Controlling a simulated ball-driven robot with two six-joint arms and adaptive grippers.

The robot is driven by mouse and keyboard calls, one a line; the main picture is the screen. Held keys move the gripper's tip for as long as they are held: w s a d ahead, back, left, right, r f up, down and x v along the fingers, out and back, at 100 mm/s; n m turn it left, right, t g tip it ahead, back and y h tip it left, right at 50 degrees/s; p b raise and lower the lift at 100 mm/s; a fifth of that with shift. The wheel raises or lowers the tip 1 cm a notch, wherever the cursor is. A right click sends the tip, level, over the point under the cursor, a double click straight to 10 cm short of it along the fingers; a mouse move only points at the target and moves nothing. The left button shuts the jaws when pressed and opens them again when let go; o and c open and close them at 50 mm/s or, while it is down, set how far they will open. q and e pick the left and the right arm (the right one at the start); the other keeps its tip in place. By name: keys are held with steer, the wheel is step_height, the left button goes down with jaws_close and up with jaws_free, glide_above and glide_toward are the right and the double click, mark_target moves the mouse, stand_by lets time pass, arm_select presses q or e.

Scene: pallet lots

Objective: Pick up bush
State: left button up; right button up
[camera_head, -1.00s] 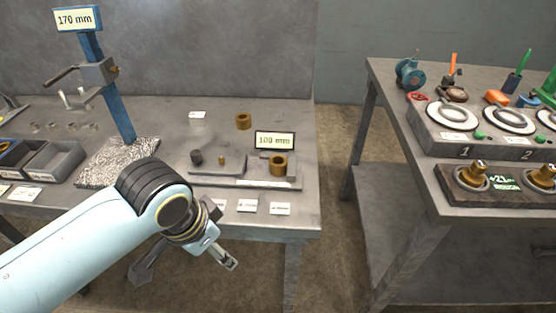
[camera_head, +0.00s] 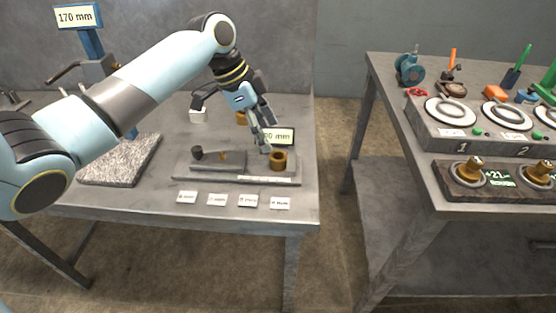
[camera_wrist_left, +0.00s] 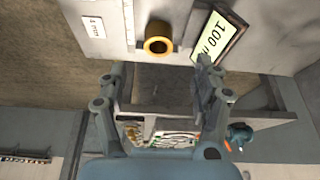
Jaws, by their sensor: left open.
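A brass-coloured bush (camera_head: 278,166) stands upright at the right end of a grey fixture plate, in front of the 100 mm sign (camera_head: 284,136). My right gripper is not in view.
The fixture plate (camera_head: 190,178) also carries a dark cylinder (camera_head: 197,153) and a small brass pin. Several white labels (camera_head: 217,200) lie along the front edge. A blue stand with a 170 mm sign (camera_head: 76,17) is at the left. A second table (camera_head: 400,170) stands right, across a gap.

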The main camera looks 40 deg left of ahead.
mark_target(277, 155)
arm_select(q)
steer(key=x, duration=0.7)
steer(key=shift+s+f, duration=0.2)
jaws_close()
